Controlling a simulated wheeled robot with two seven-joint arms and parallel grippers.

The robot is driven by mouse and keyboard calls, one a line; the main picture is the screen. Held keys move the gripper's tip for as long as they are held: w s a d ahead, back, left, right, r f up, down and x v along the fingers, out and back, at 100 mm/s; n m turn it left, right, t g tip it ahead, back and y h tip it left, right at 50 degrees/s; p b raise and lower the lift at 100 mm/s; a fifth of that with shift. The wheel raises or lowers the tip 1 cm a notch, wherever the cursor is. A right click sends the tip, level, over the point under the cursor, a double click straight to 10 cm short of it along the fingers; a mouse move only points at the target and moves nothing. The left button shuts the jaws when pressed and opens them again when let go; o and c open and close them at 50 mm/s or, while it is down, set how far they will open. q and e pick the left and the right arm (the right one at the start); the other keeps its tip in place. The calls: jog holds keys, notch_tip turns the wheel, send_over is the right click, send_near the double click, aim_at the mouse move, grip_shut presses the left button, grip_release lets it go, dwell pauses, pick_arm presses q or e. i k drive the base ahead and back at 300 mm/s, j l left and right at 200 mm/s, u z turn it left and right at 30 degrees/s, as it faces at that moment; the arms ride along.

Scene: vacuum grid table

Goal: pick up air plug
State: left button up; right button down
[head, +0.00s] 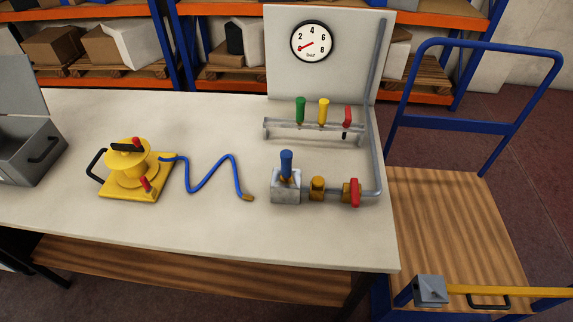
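No label marks an air plug, so I cannot tell for certain which part it is. A blue air hose (205,185) lies in a zigzag on the table and ends in a small brass-coloured tip (248,198). Its other end meets a yellow device (130,172) with a round drum and red and black handles. A blue-handled piece (286,164) stands upright in a grey metal block (286,190). A green-handled piece (300,110), a yellow-handled piece (323,110) and a red-handled piece (347,117) stand in a metal rack. Neither gripper is in view.
A pipe with a brass fitting (317,187) and red valve (355,192) runs from the block to a panel with a gauge (312,41). A grey metal box (35,155) stands left. The table's front is clear.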

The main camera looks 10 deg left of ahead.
aim_at(285, 155)
jog(key=j+z, duration=0.2)
jog(key=j, duration=1.6)
